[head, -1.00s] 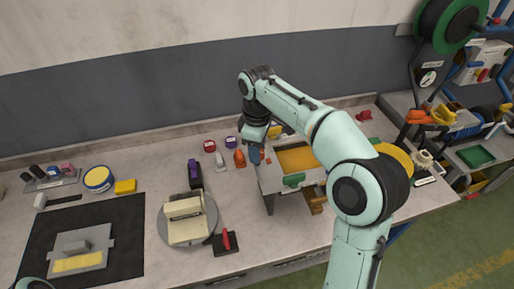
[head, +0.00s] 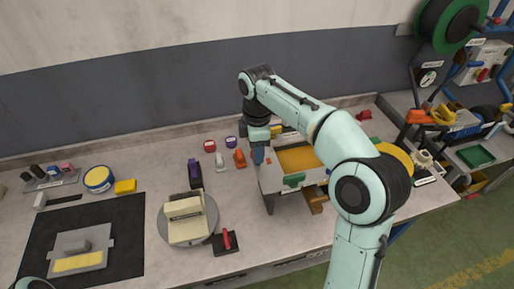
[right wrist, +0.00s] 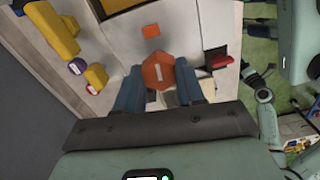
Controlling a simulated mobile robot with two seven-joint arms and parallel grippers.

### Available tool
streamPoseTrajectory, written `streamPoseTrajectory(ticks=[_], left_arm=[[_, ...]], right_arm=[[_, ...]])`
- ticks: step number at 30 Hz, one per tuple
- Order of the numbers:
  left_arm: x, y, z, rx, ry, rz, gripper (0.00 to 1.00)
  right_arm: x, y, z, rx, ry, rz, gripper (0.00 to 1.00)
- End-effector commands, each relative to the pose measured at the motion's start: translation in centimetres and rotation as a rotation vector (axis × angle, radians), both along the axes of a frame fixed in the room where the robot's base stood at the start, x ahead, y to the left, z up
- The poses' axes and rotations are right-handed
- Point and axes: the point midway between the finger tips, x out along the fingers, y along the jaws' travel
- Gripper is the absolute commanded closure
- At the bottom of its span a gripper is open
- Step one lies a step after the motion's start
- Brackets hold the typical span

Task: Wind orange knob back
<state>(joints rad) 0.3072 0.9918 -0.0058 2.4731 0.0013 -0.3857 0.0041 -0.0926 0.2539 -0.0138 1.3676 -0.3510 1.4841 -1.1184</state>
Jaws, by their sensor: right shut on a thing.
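The orange knob (right wrist: 158,72) is a faceted piece with a pale mark on top. In the right wrist view it sits between the blue fingers of my right gripper (right wrist: 160,86), which is shut on it. In the head view my right gripper (head: 258,155) points down at the left end of a grey bench unit (head: 270,185), and the knob is hidden there. My left gripper is out of view; only a bit of pale green arm shows at the lower left corner.
The unit has a yellow panel (head: 298,159) and a green part (head: 293,180). A red-handled black block (head: 226,241) lies in front. My right forearm covers the unit's right part.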

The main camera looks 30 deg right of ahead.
Motion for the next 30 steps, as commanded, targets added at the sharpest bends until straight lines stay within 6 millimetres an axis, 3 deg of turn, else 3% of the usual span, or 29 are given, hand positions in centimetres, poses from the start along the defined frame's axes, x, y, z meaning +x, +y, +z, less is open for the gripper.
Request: streamPoseTrajectory(ticks=[7,8,10,22,30], left_arm=[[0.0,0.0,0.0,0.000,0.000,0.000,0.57],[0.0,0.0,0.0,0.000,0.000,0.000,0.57],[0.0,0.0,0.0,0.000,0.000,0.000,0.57],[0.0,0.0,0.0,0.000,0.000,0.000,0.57],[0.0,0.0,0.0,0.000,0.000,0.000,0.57]], right_arm=[[0.0,-0.2,0.1,-0.003,0.000,-0.003,0.92],[0.0,-0.2,0.1,-0.003,0.000,-0.004,0.59],[0.0,-0.2,0.1,-0.002,0.000,-0.004,0.36],[0.1,0.0,0.7,-0.001,-0.004,-0.002,0.36],[0.1,0.0,5.6,0.000,-0.006,-0.003,0.36]])
